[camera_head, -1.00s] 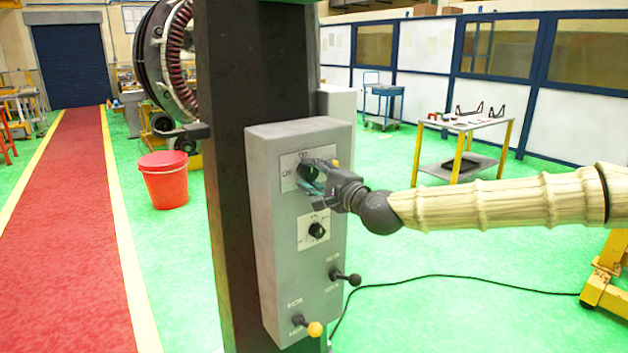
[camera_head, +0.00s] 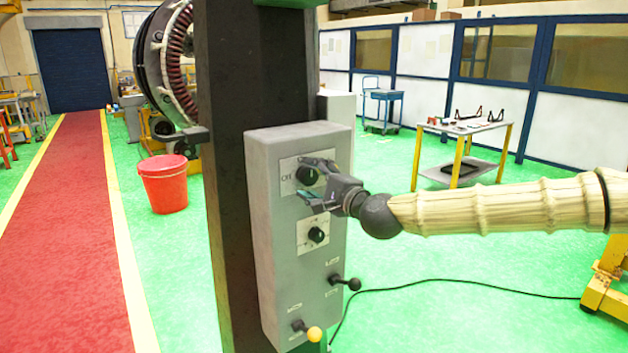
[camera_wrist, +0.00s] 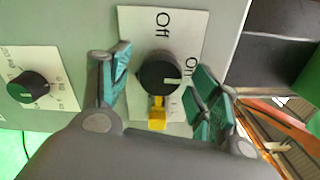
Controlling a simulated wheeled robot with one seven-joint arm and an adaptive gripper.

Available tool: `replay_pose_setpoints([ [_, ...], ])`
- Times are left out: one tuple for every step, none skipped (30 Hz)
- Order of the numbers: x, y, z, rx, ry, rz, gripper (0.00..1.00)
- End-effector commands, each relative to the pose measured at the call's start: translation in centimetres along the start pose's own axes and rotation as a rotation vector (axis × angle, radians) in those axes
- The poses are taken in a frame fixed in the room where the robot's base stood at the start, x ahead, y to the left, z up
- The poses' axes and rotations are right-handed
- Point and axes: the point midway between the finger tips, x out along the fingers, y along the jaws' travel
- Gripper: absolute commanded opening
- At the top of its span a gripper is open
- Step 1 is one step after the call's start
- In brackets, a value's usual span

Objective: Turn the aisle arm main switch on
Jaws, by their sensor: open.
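The top switch, a black round knob (camera_head: 304,176) on a white plate, is on the upper front of the grey control box (camera_head: 268,240). My gripper (camera_head: 317,182) is open in front of it, one finger above and one below in the head view. In the wrist view the knob (camera_wrist: 157,73) lies between the teal-padded fingers of my gripper (camera_wrist: 163,85), with gaps on both sides. A white mark on the knob points to the lower right there. A yellow piece (camera_wrist: 157,112) shows just below it. "Off" is printed on the plate; another label is partly hidden by a finger.
A smaller black knob (camera_head: 316,234) sits below, also in the wrist view (camera_wrist: 27,90). A black-ended lever (camera_head: 346,283) and a yellow-ended lever (camera_head: 309,331) project from the box's lower front. The box hangs on a dark column (camera_head: 230,200). Floor right of it is mostly clear.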

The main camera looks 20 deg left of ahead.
Motion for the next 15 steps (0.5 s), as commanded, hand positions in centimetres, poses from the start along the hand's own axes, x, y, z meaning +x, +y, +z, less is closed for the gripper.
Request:
replay_pose_setpoints([
  [-0.1,0.0,0.0,0.000,0.000,0.000,0.62],
  [-0.2,0.0,0.0,0.000,0.000,0.000,0.62],
  [-0.4,0.0,0.0,0.000,0.000,0.000,0.62],
  [-0.6,0.0,-0.1,0.000,0.000,0.000,0.62],
  [-0.9,0.0,-0.1,0.000,0.000,0.000,0.62],
  [-1.3,0.0,-0.1,0.000,0.000,0.000,0.62],
  [-1.6,0.0,-0.1,0.000,0.001,0.000,0.62],
  [-2.0,0.0,-0.1,0.000,0.000,0.000,0.62],
  [-2.7,0.0,-0.1,0.000,0.000,0.000,0.62],
  [-3.1,-0.1,-0.1,0.000,0.001,0.000,0.62],
  [-3.6,0.0,-0.1,0.000,0.000,0.000,0.62],
  [-4.3,0.0,-0.1,0.000,0.000,0.000,0.62],
  [-4.9,-0.1,-0.1,0.000,0.000,-0.001,0.62],
  [-5.4,0.0,0.0,0.000,0.000,0.000,0.62],
  [-6.0,-0.1,-0.1,0.001,0.001,-0.001,0.62],
])
